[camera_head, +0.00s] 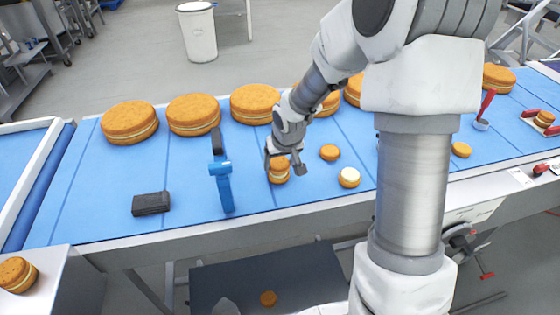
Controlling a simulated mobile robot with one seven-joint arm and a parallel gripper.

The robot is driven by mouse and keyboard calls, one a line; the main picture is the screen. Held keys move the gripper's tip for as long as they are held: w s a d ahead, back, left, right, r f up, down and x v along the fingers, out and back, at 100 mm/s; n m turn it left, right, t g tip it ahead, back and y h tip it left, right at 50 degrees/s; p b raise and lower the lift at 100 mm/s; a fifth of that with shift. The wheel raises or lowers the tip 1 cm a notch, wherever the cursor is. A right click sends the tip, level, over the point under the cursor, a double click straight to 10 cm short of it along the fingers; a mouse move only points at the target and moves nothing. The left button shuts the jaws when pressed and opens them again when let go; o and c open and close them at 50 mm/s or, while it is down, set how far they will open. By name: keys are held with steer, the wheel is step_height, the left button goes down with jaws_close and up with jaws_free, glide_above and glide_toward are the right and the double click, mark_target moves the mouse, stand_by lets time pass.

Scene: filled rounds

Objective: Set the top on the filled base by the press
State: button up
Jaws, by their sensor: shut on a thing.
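My gripper (280,166) is at the belt's front middle, pointing down, with its fingers around a small orange-brown round (279,176). A pale line shows on that round's side. The fingers partly hide it, and I cannot tell whether it is one piece or a top resting on a base. A small base with white filling on top (349,177) sits apart to the right. A plain small round (329,152) lies behind that base. A blue tool with a black end (221,180) stands left of my gripper; I cannot tell whether it is the press.
Large filled rounds (130,122) line the belt's far side, some behind my arm. A dark block (151,204) lies at front left. A red-handled tool (484,112) and a small round (461,149) are at right.

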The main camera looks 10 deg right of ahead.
steer(key=shift+f+b, duration=0.5)
steer(key=shift+f, duration=0.1)
stand_by(0.3)
steer(key=o, duration=0.8)
steer(key=shift+r, duration=0.15)
steer(key=shift+r+p, duration=2.9)
steer(key=shift+r, duration=0.5)
